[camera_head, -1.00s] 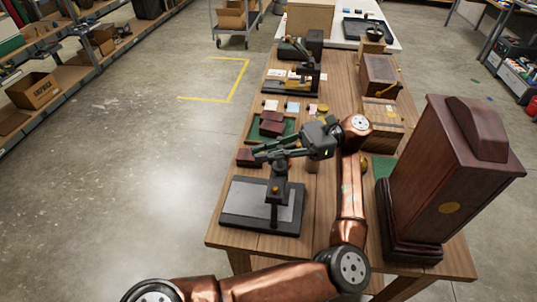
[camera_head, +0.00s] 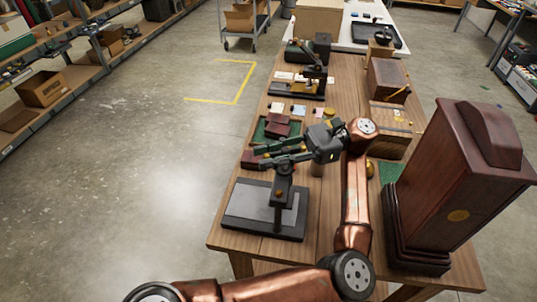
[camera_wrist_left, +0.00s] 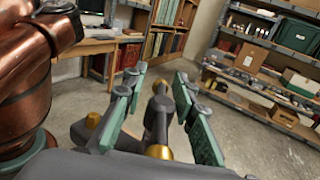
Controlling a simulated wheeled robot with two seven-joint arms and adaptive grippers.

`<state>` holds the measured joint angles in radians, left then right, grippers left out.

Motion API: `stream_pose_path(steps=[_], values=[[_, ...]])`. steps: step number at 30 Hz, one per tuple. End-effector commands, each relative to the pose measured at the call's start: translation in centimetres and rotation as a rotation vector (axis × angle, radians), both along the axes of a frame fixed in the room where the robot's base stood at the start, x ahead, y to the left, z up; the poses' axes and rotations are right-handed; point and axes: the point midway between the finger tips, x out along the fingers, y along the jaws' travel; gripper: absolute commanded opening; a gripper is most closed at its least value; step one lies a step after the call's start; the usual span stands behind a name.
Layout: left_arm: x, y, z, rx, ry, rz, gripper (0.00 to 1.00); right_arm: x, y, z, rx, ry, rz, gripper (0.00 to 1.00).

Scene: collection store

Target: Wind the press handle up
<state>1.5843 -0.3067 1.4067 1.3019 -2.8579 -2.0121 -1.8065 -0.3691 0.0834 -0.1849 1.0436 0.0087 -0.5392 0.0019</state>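The press (camera_head: 265,208) stands at the near left of the wooden table, with a dark base, a grey plate and an upright post. My left gripper (camera_head: 275,153) is above the post, its fingers pointing left. In the left wrist view, the handle (camera_wrist_left: 158,115) is a dark rod with brass-coloured collars, lying between the two green fingers of the same gripper (camera_wrist_left: 156,112). Gaps show on both sides of the rod, so the gripper looks open around it. The gripper partly hides the handle in the head view. My right gripper is not in view.
A tall dark wooden case (camera_head: 455,190) stands at the table's right. A green tray with dark red blocks (camera_head: 276,128) lies behind the press. Another black device (camera_head: 310,85) and wooden boxes (camera_head: 386,80) stand farther back. The floor left of the table is clear.

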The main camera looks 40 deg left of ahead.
Motion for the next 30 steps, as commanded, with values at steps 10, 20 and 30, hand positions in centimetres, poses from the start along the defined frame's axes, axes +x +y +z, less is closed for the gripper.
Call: stream_pose_path(steps=[10, 20, 30], values=[[0.1, 0.0, 0.9, 0.003, -0.001, -0.002, 0.26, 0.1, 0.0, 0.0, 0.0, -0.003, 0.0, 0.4], [0.1, 0.1, 6.7, 0.005, -0.002, 0.0, 0.26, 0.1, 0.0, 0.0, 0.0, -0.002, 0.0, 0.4], [0.1, 0.0, 10.0, 0.001, 0.0, -0.001, 0.26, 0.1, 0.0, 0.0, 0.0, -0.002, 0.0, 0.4]])
